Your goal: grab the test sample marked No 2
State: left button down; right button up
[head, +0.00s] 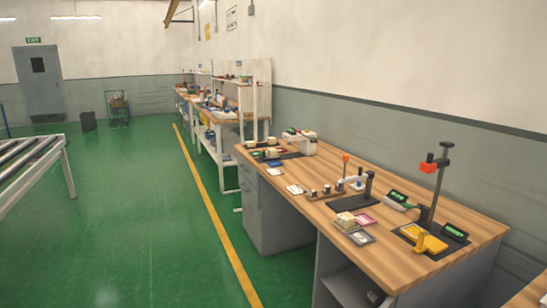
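I cannot make out any marking that reads No 2 from here. A small cream block (345,219) sits near the front edge of the wooden workbench (440,277), beside a pink-framed tray (365,220) and a grey tray (361,237). It may be a sample, but I cannot tell. More small pale pieces (272,153) lie at the bench's far end, too small to read. Neither of my grippers shows in the head view.
More workbenches (225,113) line the wall. A roller conveyor (25,160) is at left. Green floor (130,220) is clear between.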

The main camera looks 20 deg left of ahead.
aim_at(272, 152)
jog(key=i+j, duration=0.15)
jog(key=j, duration=0.4)
jog(key=i+j+z, duration=0.15)
jog(key=j, duration=0.4)
jog(key=i+j, duration=0.1)
jog(key=j, duration=0.5)
jog(key=i+j+z, duration=0.1)
jog(key=j, duration=0.45)
jog(key=i+j+z, duration=0.1)
jog(key=j, duration=0.5)
